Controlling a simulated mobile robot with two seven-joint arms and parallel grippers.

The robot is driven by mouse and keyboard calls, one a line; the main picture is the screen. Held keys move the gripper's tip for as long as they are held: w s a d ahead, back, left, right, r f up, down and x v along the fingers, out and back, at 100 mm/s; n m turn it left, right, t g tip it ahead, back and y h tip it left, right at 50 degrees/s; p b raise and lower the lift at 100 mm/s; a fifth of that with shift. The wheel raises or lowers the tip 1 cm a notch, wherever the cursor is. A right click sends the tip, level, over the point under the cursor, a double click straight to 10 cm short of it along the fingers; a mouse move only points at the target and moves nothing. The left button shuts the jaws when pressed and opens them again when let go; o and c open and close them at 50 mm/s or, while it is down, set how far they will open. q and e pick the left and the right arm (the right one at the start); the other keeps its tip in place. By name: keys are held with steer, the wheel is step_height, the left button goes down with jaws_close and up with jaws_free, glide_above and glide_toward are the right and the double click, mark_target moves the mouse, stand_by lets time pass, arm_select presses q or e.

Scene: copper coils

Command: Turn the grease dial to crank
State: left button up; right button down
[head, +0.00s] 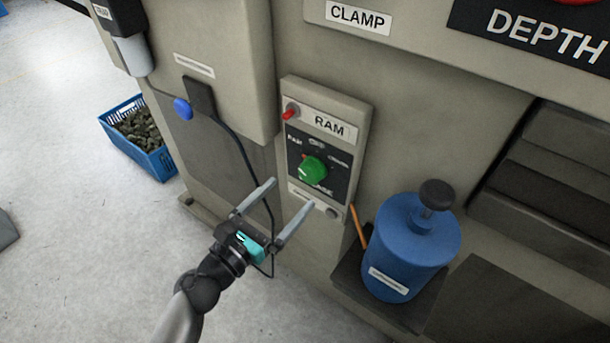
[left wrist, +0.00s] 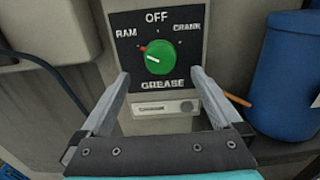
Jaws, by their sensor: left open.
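The green grease dial (head: 313,168) sits on a dark plate marked RAM, OFF and CRANK, with GREASE below. In the left wrist view the dial (left wrist: 160,57) has a small red mark at its upper left, on the RAM side, and a short white line on its face. My left gripper (head: 288,203) is open and empty, below and in front of the dial, not touching it. Its two fingers (left wrist: 159,95) show on either side below the dial in the wrist view. My right gripper is not in view.
The panel with the RAM label (head: 329,127) has a red lamp or button (head: 290,112). A blue canister (head: 411,250) with a black knob stands to the right on a ledge. A black cable (head: 238,150) hangs at left. A blue crate (head: 160,155) stands on the floor.

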mark_target(307, 176)
arm_select(q)
steer(key=x, duration=0.6)
steer(key=shift+w+d, duration=0.2)
steer(key=shift+w, duration=0.05)
steer(key=c, duration=1.4)
steer(key=shift+o, duration=0.2)
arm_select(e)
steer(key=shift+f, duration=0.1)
